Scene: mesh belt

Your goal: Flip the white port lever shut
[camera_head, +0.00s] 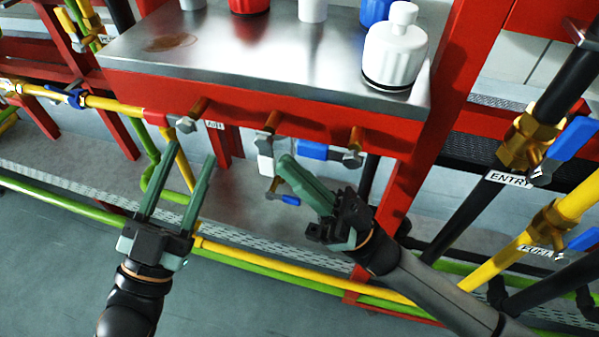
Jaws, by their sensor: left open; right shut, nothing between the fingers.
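Three brass ports with grey ends stick out under the red front edge of the steel shelf: a left one (190,117), a middle one (268,130) and a right one (354,146). A small white piece (264,158) hangs below the middle port and looks like the white lever; its far parts are partly hidden. My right gripper (284,165) is shut and empty, its fingertips just right of the white piece; I cannot tell if they touch. My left gripper (183,150) is open and empty, pointing up below the left port.
A blue lever (312,151) is right of the middle port; a smaller blue handle (290,199) sits below. A white canister (396,55) stands on the steel shelf (225,50). Yellow and black pipes with valves fill the right side. Grey floor is open at lower left.

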